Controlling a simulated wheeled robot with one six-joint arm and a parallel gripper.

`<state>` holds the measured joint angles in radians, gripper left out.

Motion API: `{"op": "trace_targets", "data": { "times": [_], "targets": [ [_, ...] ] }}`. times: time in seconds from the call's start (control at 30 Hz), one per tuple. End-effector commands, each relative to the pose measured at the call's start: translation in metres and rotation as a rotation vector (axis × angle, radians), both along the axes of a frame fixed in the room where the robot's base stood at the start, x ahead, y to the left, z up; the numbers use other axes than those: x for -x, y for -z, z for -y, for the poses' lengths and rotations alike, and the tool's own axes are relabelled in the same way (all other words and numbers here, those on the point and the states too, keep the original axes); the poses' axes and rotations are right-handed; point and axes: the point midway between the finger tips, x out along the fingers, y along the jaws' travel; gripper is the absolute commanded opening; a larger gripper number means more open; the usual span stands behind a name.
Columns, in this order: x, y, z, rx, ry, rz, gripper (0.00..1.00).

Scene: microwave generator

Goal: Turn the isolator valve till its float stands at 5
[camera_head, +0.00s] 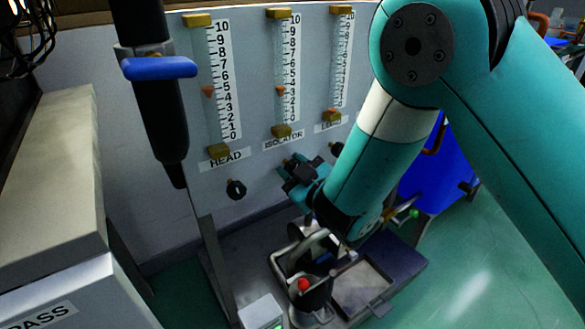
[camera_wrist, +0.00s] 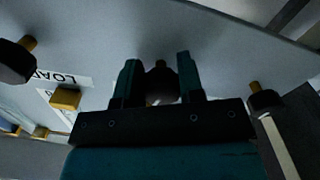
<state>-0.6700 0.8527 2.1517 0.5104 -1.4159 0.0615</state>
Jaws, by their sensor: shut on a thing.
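The isolator gauge (camera_head: 288,65) is the middle of three upright scales on the grey panel. Its orange float (camera_head: 280,90) stands a little above 3, below 5. My gripper (camera_head: 300,170) is at the panel below this gauge and covers the isolator valve there. In the wrist view my gripper (camera_wrist: 158,80) has a finger on each side of the dark round isolator valve knob (camera_wrist: 161,80) and is shut on it. The knob's turn angle cannot be told.
The head valve knob (camera_head: 236,189) is left of my gripper, the load valve knob (camera_head: 337,149) to its right. A metal apparatus with a red ball (camera_head: 303,285) stands below.

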Motion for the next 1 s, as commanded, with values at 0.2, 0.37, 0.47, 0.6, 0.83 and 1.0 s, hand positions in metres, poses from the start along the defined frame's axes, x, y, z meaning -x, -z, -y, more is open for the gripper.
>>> {"op": "trace_targets", "data": {
  "times": [0.2, 0.37, 0.47, 0.6, 0.83, 1.0],
  "targets": [
    [0.0011, 0.0011, 0.001, 0.086, -0.001, 0.052, 0.11],
    [0.001, 0.001, 0.0014, 0.118, -0.001, 0.074, 0.11],
    [0.0009, 0.0012, 0.0015, 0.127, 0.0, 0.079, 0.11],
    [0.0009, 0.0013, 0.0016, 0.129, 0.0, 0.08, 0.11],
    [0.0009, 0.0015, 0.0017, 0.129, 0.0, 0.079, 0.37],
    [0.0006, 0.001, 0.0015, 0.127, 0.0, 0.08, 0.61]
  ]
}}
